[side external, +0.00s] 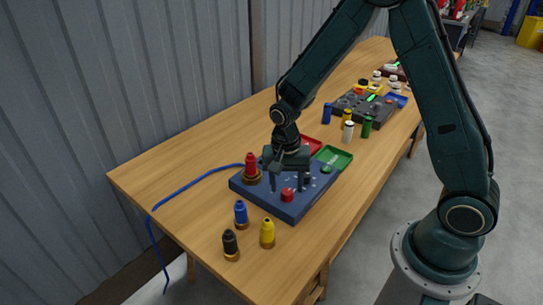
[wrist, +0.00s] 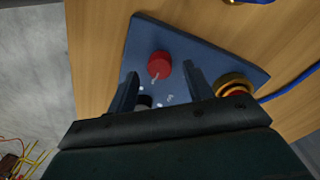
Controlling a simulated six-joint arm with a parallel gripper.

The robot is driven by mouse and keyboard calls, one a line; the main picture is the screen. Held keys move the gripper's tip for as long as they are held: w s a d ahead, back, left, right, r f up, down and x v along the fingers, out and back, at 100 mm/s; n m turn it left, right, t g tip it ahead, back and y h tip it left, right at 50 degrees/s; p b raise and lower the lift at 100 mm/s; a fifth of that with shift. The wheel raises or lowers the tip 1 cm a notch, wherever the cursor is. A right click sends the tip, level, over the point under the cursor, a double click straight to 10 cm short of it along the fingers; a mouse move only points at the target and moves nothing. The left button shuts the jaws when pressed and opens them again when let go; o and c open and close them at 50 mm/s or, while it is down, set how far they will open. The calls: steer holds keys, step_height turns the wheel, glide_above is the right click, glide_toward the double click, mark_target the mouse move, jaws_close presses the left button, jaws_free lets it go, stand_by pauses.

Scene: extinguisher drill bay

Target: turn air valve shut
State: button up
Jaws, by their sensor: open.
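A round red knob (wrist: 159,64) with a white pointer line sits on a blue panel (wrist: 150,32); I take it to be the air valve. In the side view the knob (side external: 287,195) is near the front of the panel (side external: 300,212). My gripper (wrist: 161,71) points down at the panel with its fingers apart. In the wrist view the knob lies between and slightly beyond the fingertips. I see no contact with it. A dark round part (wrist: 144,102) and white markings show between the fingers, partly hidden by my gripper.
A red fitting on a brass base (side external: 251,168) with a blue hose (side external: 190,184) stands at the panel's left. Blue (side external: 240,213), black (side external: 230,244) and yellow (side external: 267,232) fittings stand in front. A green tray (side external: 334,157) and red tray (side external: 312,145) lie behind.

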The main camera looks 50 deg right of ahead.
steer(key=shift+f, duration=1)
steer(key=c, duration=1)
steer(key=shift+o, duration=0.2)
